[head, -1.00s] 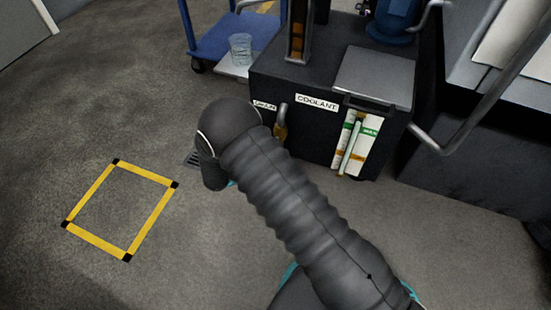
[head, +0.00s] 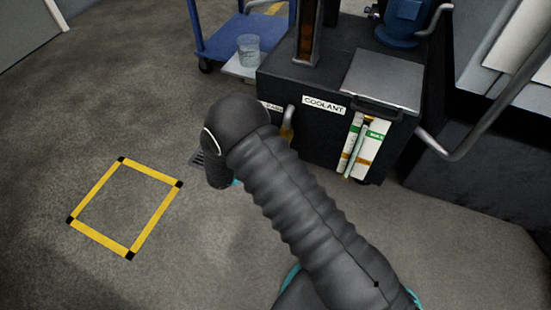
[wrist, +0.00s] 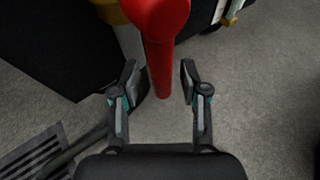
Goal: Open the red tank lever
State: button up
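The red tank lever (wrist: 159,55) shows in the wrist view as a red bar with a rounded top end. Its lower part stands between the two fingers of my gripper (wrist: 164,82). The fingers are open, with a gap on each side of the red bar, and neither clearly touches it. In the head view my arm hides the lever and my gripper. The black coolant tank (head: 330,133) stands behind my arm, with a brassy fitting (head: 287,130) and a pipe on its front face beside the arm.
A drain grate (wrist: 32,155) lies in the floor at lower left of the wrist view. A level gauge card (head: 366,148) is on the tank front. A yellow-taped square (head: 125,208) marks open floor at left.

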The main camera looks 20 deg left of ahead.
jog(key=v, duration=1.2)
dwell(0.5)
jog(key=s+d+m+g, duration=0.6)
jog(key=s+d, duration=0.1)
jog(key=d, duration=0.1)
jog(key=s+d+r+m+y+p, duration=0.2)
jog(key=d+r+m, duration=0.5)
jog(key=d+r, duration=0.4)
jog(key=s+d+r+m+y+p, duration=0.2)
jog(key=d+r+m, duration=0.5)
jog(key=r, duration=1.1)
jog(key=s+d+r+m+y+p, duration=0.2)
jog(key=d+r+m+y+p, duration=0.2)
jog(key=d+r+m, duration=0.4)
jog(key=d+r+p, duration=0.1)
jog(key=d+r, duration=0.5)
jog(key=d, duration=0.1)
jog(key=shift+r+t, duration=0.3)
jog(key=shift+t, duration=0.1)
